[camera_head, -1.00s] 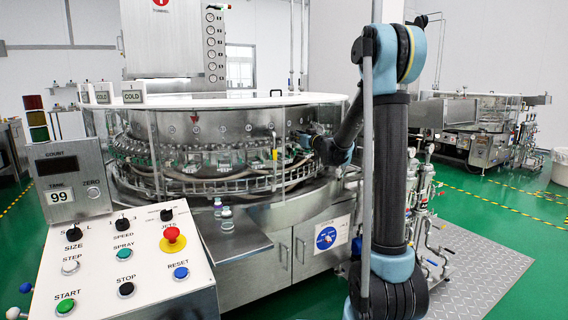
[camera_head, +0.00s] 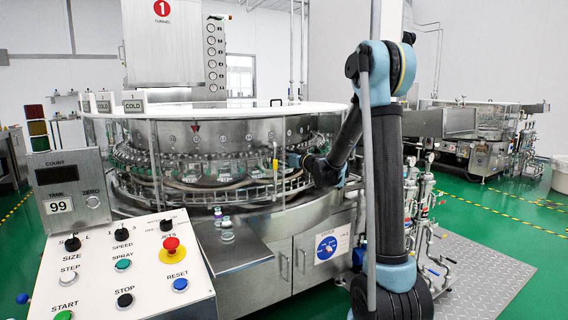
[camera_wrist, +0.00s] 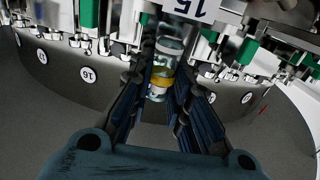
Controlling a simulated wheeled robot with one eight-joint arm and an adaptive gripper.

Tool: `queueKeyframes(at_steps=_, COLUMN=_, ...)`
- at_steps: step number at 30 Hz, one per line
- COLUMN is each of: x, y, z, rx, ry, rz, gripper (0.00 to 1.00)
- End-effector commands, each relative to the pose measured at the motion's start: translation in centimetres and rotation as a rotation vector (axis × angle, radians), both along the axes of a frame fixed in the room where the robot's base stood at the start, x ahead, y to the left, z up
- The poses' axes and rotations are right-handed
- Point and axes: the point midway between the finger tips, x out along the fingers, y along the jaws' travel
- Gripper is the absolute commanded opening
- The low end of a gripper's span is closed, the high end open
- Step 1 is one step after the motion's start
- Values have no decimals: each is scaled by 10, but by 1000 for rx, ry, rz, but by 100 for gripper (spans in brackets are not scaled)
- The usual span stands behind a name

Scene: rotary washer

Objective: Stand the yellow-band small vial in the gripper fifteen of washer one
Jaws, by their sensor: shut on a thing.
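In the wrist view my gripper (camera_wrist: 160,108) is shut on a small clear vial with a yellow band (camera_wrist: 161,80). The vial is between the two dark ribbed fingers, its far end close to the washer's holder under the white label 15 (camera_wrist: 203,8). I cannot tell whether the vial touches that holder. In the head view washer one (camera_head: 225,150) is the large round steel machine under the red number 1 sign. My arm reaches to its right side. The gripper is too small there to make out, and the vial is not visible.
In the wrist view, green and metal washer grippers (camera_wrist: 89,12) flank the vial closely, above a grey curved wall with round number tags (camera_wrist: 88,75). In the head view a control panel (camera_head: 125,265) stands front left, and a shelf (camera_head: 235,250) holds small vials (camera_head: 226,230).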

Motion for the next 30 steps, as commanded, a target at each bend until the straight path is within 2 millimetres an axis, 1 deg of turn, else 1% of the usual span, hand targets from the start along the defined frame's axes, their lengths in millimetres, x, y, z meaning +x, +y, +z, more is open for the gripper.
queueKeyframes(at_steps=1, x=1, y=0, z=-8, rx=0, ry=0, rz=0, gripper=6)
queueKeyframes(at_steps=3, x=0, y=0, z=-15, rx=0, ry=0, rz=0, gripper=6)
queueKeyframes(at_steps=6, x=0, y=0, z=-22, rx=0, ry=0, rz=0, gripper=6)
queueKeyframes(at_steps=15, x=0, y=0, z=-23, rx=0, ry=0, rz=0, gripper=6)
queueKeyframes(at_steps=25, x=0, y=0, z=-31, rx=0, ry=0, rz=0, gripper=6)
queueKeyframes(at_steps=26, x=0, y=0, z=-30, rx=0, ry=0, rz=0, gripper=24)
queueKeyframes(at_steps=27, x=0, y=0, z=-30, rx=0, ry=0, rz=0, gripper=33)
queueKeyframes(at_steps=28, x=0, y=0, z=-30, rx=0, ry=0, rz=0, gripper=38)
queueKeyframes(at_steps=30, x=0, y=0, z=-30, rx=0, ry=0, rz=0, gripper=38)
